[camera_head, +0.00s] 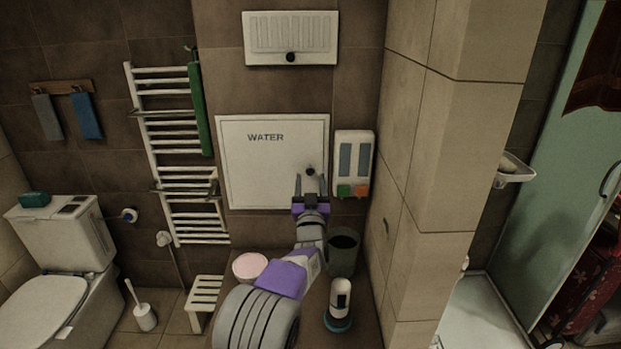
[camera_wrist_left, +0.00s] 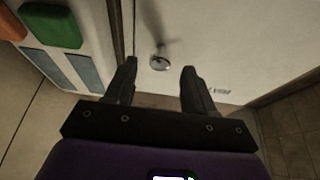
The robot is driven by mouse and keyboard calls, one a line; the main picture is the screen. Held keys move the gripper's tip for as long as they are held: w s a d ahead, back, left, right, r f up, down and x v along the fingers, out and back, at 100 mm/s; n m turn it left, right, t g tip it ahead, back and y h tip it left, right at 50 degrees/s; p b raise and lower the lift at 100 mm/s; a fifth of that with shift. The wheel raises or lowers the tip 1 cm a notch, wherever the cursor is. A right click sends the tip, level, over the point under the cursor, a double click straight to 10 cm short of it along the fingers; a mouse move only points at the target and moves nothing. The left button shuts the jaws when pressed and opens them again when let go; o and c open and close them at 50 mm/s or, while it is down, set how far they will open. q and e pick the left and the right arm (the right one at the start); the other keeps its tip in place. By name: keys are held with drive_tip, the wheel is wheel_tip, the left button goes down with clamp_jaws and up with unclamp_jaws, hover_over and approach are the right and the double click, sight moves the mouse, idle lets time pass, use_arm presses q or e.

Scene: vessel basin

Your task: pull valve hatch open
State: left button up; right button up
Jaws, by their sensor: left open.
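The valve hatch is a white square panel marked WATER (camera_head: 262,165) on the brown tiled wall. It looks shut. Its small round knob (camera_head: 310,170) sits near the right edge. My left gripper (camera_head: 311,186) is at the hatch's lower right, just below the knob in the head view. In the left wrist view, the two dark fingers (camera_wrist_left: 160,82) are apart, and the knob (camera_wrist_left: 159,62) shows between and beyond the fingertips, not clasped. The hatch surface (camera_wrist_left: 225,45) fills the upper right there. My right gripper is not in view.
A white dispenser (camera_head: 354,150) with green and orange buttons hangs close right of the hatch. A vented white panel (camera_head: 290,32) is above. A towel rail (camera_head: 165,130) stands left. A dark bin (camera_head: 343,250), a pink bowl (camera_head: 250,266) and a bottle (camera_head: 340,298) are below.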

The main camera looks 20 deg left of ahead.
use_arm(q)
drive_tip(key=shift+x, duration=0.95)
drive_tip(key=shift+c, duration=0.3)
clamp_jaws()
